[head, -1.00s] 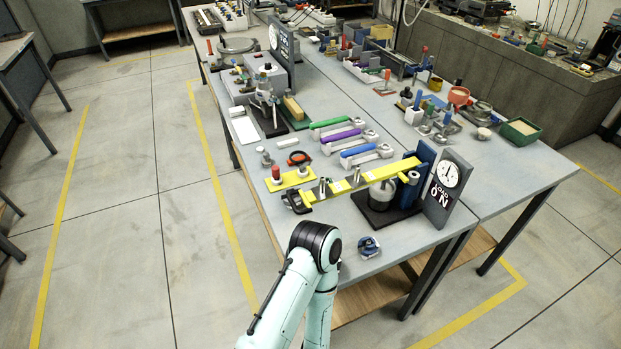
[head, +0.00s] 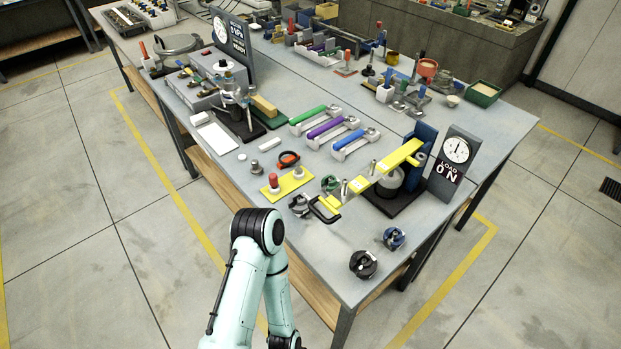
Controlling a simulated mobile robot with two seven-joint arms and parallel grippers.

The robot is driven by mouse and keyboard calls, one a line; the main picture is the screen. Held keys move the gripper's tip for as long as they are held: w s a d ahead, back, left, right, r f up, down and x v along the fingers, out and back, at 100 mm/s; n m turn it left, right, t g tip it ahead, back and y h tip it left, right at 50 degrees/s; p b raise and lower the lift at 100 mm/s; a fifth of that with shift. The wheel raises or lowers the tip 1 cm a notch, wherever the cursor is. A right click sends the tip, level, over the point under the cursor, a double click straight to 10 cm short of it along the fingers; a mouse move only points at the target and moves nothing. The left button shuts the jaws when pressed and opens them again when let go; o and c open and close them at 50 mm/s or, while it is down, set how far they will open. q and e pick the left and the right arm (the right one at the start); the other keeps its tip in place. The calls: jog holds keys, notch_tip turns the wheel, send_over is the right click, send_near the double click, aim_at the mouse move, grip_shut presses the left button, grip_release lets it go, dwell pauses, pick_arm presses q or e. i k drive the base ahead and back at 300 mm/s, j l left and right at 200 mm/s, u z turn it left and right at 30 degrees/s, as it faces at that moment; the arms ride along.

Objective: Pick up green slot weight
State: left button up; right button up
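Similar weights are near the front edge: a grey one (head: 300,206), a blue one (head: 394,238) and a black one (head: 363,264). One pale teal arm of mine comes up from the bottom, left of centre, in front of the table edge. Its gripper is out of sight, and so is my other gripper.
The yellow beam (head: 400,155) with a dark hook end (head: 325,209) stretches over the table from the load dial stand (head: 454,162). A yellow plate (head: 287,184) with a red knob lies left. Green, purple and blue handled tools (head: 326,127) lie behind.

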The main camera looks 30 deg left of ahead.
aim_at(335, 184)
jog(key=k+j, duration=0.1)
jog(key=j, duration=0.3)
jog(key=k+j, duration=0.1)
jog(key=j, duration=0.35)
jog(key=k+j, duration=0.1)
jog(key=j, duration=0.3)
jog(key=k+j, duration=0.1)
jog(key=j, duration=0.3)
jog(key=k+j, duration=0.1)
jog(key=j, duration=0.35)
